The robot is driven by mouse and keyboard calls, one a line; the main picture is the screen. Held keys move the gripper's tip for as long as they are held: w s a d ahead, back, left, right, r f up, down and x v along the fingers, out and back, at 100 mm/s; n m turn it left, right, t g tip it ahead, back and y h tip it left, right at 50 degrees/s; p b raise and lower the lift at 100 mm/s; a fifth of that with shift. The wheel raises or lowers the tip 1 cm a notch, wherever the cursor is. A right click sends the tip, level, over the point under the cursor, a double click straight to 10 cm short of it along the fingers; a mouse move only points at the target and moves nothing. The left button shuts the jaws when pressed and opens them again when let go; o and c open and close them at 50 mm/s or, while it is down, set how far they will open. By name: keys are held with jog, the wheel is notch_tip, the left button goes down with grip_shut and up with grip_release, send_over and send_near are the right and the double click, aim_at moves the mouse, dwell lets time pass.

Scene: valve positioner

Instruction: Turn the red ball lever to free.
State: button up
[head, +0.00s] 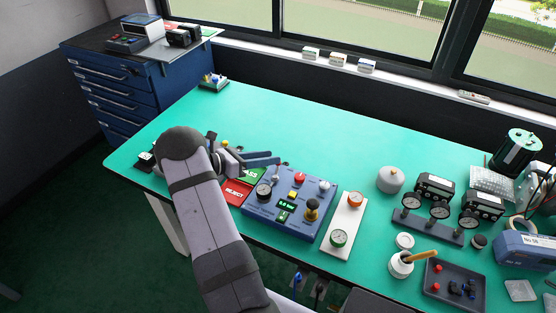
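A blue valve positioner box (262,212) stands on the green table near its front edge. A round red knob (299,178) sits at the back of its top face and looks like the red ball lever. Its stem and any "free" marking are too small to make out. My gripper (278,160) is behind and to the left of the box, with its dark blue fingers pointing right. The fingers look apart from the red knob. They lie nearly in line with the view, so the gap between them is unclear. My arm hides part of the table left of the box.
A red REJECT mat (237,192) and a green mat (251,174) lie left of the box. The box also carries a gauge, green displays and a yellow-black knob (312,208). A white plate with gauges (343,226) stands at right.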

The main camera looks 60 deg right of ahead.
aim_at(277, 170)
jog(key=f, duration=0.1)
jog(key=w+f+m+t, duration=0.1)
jog(key=w+f+t, duration=0.1)
jog(key=shift+d+f+m, duration=0.1)
jog(key=shift+f+m, duration=0.2)
jog(key=shift+f, duration=0.05)
jog(key=shift+w+f+m+t, duration=0.1)
jog(key=shift+m+t, duration=0.2)
jog(key=shift+m, duration=0.1)
jog(key=shift+p+x, duration=1.2)
jog(key=shift+x, duration=2.5)
grip_shut()
